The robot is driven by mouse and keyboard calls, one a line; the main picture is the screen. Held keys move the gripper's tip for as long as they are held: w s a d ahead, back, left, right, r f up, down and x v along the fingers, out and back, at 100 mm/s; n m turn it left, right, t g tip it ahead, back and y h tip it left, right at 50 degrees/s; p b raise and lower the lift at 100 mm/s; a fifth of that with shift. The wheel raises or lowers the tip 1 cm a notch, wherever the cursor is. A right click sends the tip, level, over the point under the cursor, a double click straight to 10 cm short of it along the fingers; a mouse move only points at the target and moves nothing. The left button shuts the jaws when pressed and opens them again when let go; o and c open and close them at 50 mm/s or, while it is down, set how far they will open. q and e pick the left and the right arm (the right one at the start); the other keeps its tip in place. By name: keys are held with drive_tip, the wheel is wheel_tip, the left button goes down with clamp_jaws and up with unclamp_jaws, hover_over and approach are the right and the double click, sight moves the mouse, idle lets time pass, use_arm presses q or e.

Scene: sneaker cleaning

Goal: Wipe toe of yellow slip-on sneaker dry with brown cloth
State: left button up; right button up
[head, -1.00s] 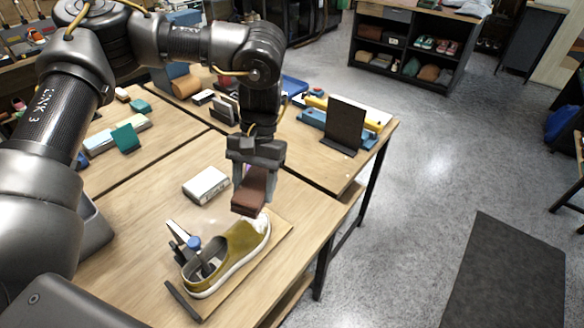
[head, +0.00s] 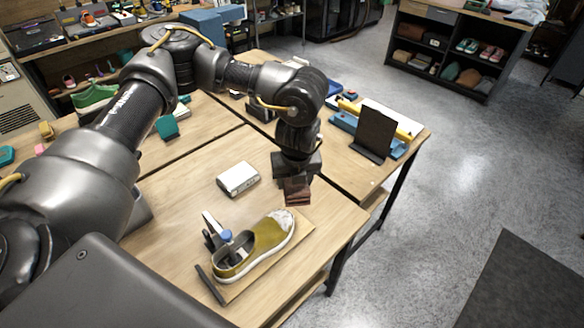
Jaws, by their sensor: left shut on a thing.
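The yellow slip-on sneaker (head: 262,240) sits on a thin wooden board (head: 262,288) on the table, its toe pointing to the upper right. The toe has a whitish patch on top. A stand with a blue knob (head: 226,236) shows at its heel opening. My left gripper (head: 297,178) points down just beyond the toe and is shut on a folded brown cloth (head: 297,192). The cloth's lower edge shows close behind the toe; I cannot tell whether it touches anything. The fingertips are partly hidden by the cloth. My right gripper is not in view.
A white box (head: 238,178) lies on the table left of my gripper. A dark upright panel (head: 374,134) and blue and yellow tools stand on the farther table. The table's right edge is close to the board, with open floor beyond.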

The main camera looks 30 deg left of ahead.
sight(291, 186)
use_arm(q)
drive_tip(key=m, duration=0.2)
drive_tip(key=w+m, duration=0.1)
drive_tip(key=m, duration=0.1)
drive_tip(key=m+h+p, duration=0.1)
drive_tip(key=m, duration=0.1)
drive_tip(key=shift+w+a+f, duration=0.15)
drive_tip(key=shift+a, duration=0.25)
drive_tip(key=m, duration=0.3)
drive_tip(key=shift+w+a+f+p, duration=0.1)
drive_tip(key=shift+w+a+p, duration=0.15)
drive_tip(key=shift+p, duration=0.05)
drive_tip(key=shift+w+f+m+h, duration=0.1)
drive_tip(key=shift+w+m+h, duration=0.15)
drive_tip(key=shift+m, duration=0.75)
drive_tip(key=shift+s+a+f, duration=0.1)
drive_tip(key=shift+s+a+f+b, duration=0.1)
drive_tip(key=shift+s+f+b, duration=0.15)
drive_tip(key=shift+f+b, duration=0.6)
drive_tip(key=shift+s+a+f+b, duration=0.1)
drive_tip(key=shift+s+f+b, duration=0.15)
drive_tip(key=shift+f+b, duration=0.6)
drive_tip(key=shift+f, duration=0.15)
drive_tip(key=s+d+f+b, duration=0.1)
drive_tip(key=s+d+f, duration=0.1)
drive_tip(key=f, duration=0.3)
drive_tip(key=shift+s+d+f+b, duration=0.15)
drive_tip(key=shift+s+d+b, duration=0.2)
drive_tip(key=shift+d, duration=0.45)
